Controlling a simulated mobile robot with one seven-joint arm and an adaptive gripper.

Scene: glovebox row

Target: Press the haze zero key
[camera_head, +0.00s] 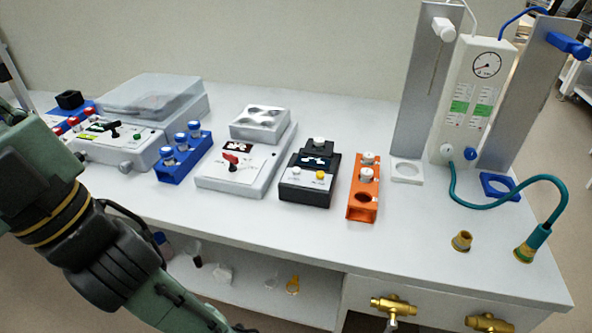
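A small black meter (305,193) stands on the bench near the middle of the head view. It has a small display (313,160), a round white key (297,171) and a round yellow key (320,175) on its front face. A white-capped piece (319,142) sits at its top. The lettering is too small to read, so I cannot tell which key is the haze zero key. My arm crosses the lower left, apart from the meter. My gripper is not in view.
Left of the meter are a white stirrer-like unit (245,176), a blue vial rack (182,168) and a grey lidded instrument (120,143). An orange rack (362,203) stands close on its right. A tall gauge stand (471,100) and teal hose (550,190) are farther right. Bench in front is clear.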

